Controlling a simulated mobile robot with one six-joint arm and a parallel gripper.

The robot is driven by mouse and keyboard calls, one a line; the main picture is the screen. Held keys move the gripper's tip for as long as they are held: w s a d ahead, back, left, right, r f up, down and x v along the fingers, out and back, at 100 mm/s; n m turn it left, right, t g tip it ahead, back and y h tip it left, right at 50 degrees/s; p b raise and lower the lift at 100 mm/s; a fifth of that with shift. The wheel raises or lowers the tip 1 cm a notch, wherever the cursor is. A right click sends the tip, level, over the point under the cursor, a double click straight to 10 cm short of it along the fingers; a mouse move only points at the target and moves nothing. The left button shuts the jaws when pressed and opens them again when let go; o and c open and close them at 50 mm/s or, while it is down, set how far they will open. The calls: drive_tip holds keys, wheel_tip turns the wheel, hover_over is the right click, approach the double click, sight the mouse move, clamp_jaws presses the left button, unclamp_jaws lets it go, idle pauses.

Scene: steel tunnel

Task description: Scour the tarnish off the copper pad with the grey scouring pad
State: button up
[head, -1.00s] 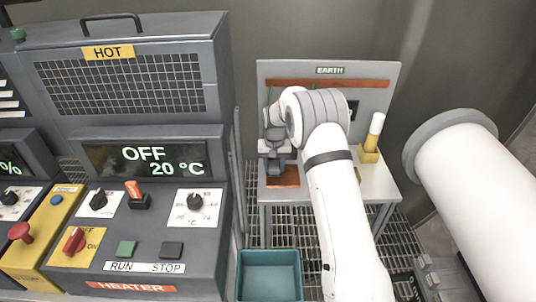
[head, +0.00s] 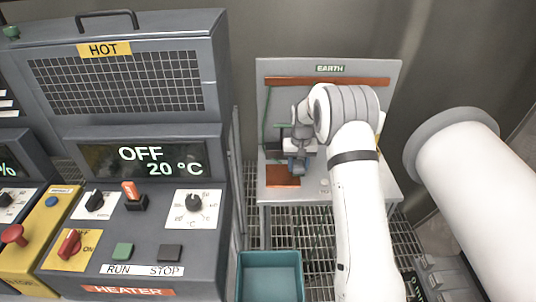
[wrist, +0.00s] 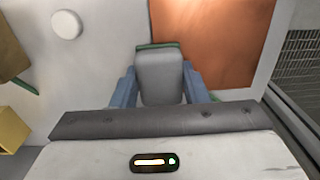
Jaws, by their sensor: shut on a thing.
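The copper pad (head: 281,177) is a flat orange-brown square on the grey bench below the EARTH panel. It also shows in the wrist view (wrist: 222,42), fairly even in colour, with no clear dark patch on the visible part. My gripper (head: 298,168) is over the pad's right side in the head view. In the wrist view its blue fingers are shut on the grey scouring pad (wrist: 160,75), which has a green edge at its far end. The scouring pad overlaps the copper's left edge there. Whether it touches the copper is hidden.
A white round button (wrist: 66,24) sits on the bench beside the copper. A yellow block (wrist: 12,130) is at the wrist view's left edge. The EARTH panel (head: 330,69) stands behind. A teal bin (head: 270,257) is in front, and the heater console (head: 150,240) is at left.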

wheel_tip(320, 180, up, 2)
drive_tip(key=shift+w+r, duration=0.1)
drive_tip(key=shift+r, duration=0.1)
drive_tip(key=shift+s+r+p, duration=0.2)
drive_tip(key=shift+r+p, duration=0.35)
drive_tip(key=shift+r, duration=0.2)
drive_tip(key=shift+w+a+r+p, duration=0.1)
drive_tip(key=shift+r+p, duration=0.9)
drive_tip(key=shift+r, duration=1.1)
